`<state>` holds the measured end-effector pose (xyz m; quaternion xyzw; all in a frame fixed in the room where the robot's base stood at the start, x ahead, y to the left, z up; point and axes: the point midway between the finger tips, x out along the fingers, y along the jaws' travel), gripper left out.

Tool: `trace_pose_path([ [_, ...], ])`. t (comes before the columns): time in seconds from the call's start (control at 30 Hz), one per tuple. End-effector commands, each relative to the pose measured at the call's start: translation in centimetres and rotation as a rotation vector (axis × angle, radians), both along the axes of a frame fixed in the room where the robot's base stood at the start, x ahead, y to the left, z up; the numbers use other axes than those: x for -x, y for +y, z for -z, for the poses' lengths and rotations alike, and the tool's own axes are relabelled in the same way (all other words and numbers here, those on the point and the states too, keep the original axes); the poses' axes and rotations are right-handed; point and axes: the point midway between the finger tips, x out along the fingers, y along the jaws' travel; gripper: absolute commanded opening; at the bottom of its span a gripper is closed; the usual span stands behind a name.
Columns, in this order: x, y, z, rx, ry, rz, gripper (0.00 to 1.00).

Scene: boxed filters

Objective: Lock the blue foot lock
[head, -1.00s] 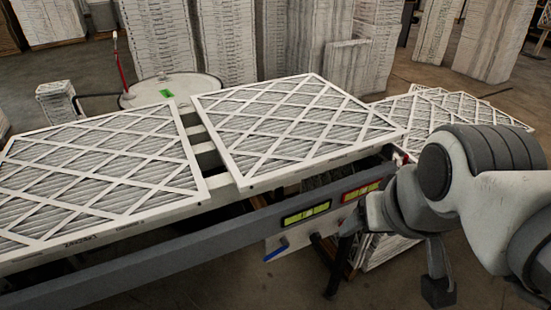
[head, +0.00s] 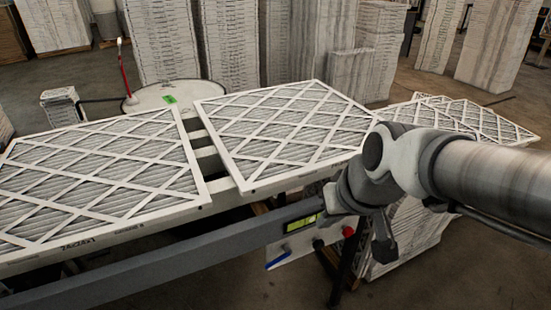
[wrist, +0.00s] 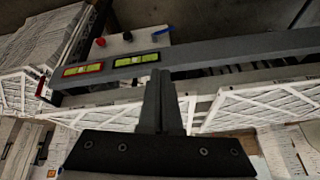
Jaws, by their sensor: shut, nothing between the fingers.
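The blue foot lock shows as a small blue lever (head: 277,263) at the left end of a white panel (head: 300,243) below the grey conveyor rail (head: 190,252). In the wrist view the blue lever (wrist: 163,30) lies beyond the rail, near the top. My gripper (wrist: 158,78) is shut and empty, its fingers pointing at the rail near the yellow-green label. The lever is apart from the fingertips, on the far side of the rail in that view. In the head view my wrist is at the rail's right part, and the fingertips are hard to make out.
Framed filters (head: 295,130) lie on the conveyor above the rail. A red knob (head: 348,231) and a black knob (head: 318,244) are on the same panel, right of the lever. A dark leg (head: 345,275) stands beside it. The floor in front of the panel is open.

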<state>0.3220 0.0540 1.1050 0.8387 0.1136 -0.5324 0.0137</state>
Motion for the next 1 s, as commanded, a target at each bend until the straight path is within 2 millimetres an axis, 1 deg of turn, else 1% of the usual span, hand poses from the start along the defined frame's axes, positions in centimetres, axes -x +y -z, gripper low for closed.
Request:
trace_pose_path([
  [0.03, -0.8, 0.8, 1.4, -0.001, 0.012, -0.023, 0.00],
  [0.17, -2.7, 2.6, 4.1, -0.002, 0.025, -0.068, 0.00],
  [0.3, -4.6, 4.4, 7.4, 0.014, 0.035, -0.114, 0.00],
  [0.6, -7.6, 7.6, 14.9, 0.097, 0.040, -0.199, 0.00],
  [0.7, -8.3, 8.3, 16.9, 0.129, 0.033, -0.222, 0.00],
  [0.83, -8.8, 8.9, 18.8, 0.163, 0.026, -0.243, 0.00],
  [1.0, -9.2, 9.1, 19.8, 0.185, 0.020, -0.256, 0.00],
])
